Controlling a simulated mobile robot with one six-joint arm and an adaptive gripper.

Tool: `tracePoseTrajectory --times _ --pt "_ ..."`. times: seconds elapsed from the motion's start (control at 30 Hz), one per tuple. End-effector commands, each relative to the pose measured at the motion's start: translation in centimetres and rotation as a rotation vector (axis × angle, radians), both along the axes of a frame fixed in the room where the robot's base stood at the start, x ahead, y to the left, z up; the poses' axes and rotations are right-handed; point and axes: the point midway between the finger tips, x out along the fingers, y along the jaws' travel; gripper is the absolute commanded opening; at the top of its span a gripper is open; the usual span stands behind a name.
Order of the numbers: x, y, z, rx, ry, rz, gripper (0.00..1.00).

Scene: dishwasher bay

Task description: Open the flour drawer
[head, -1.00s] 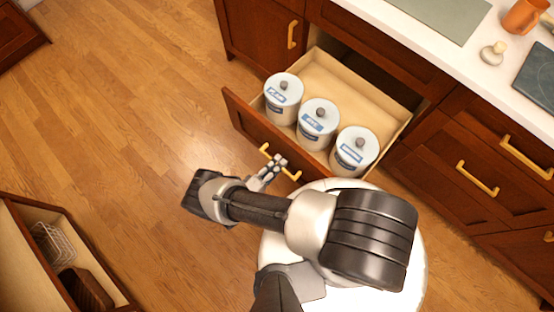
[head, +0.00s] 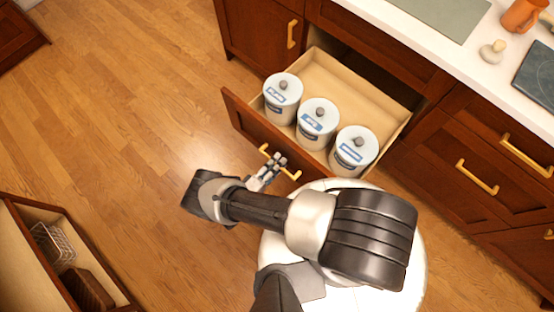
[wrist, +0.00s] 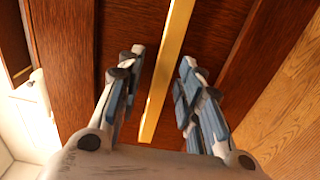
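My gripper (head: 281,160) is at the drawer's brass handle (head: 293,175). In the wrist view the handle bar (wrist: 166,70) runs between my open gripper's fingers (wrist: 163,57), with a gap on each side.
Closed drawers with brass handles (head: 477,177) lie to the right under the white counter (head: 410,38). A closed cabinet door (head: 258,35) is at the left. An open shelf unit (head: 62,225) stands at lower left. Wooden floor (head: 130,110) lies clear between.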

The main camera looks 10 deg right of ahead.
Motion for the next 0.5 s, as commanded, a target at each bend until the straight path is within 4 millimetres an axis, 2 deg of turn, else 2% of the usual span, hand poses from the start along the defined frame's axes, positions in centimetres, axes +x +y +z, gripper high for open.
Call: tracePoseTrajectory --times 0.17,0.5 --pt "-0.2 0.4 0.0 0.001 -0.001 0.002 0.33" --pt "-3.3 4.7 0.0 0.002 -0.001 0.004 0.33"
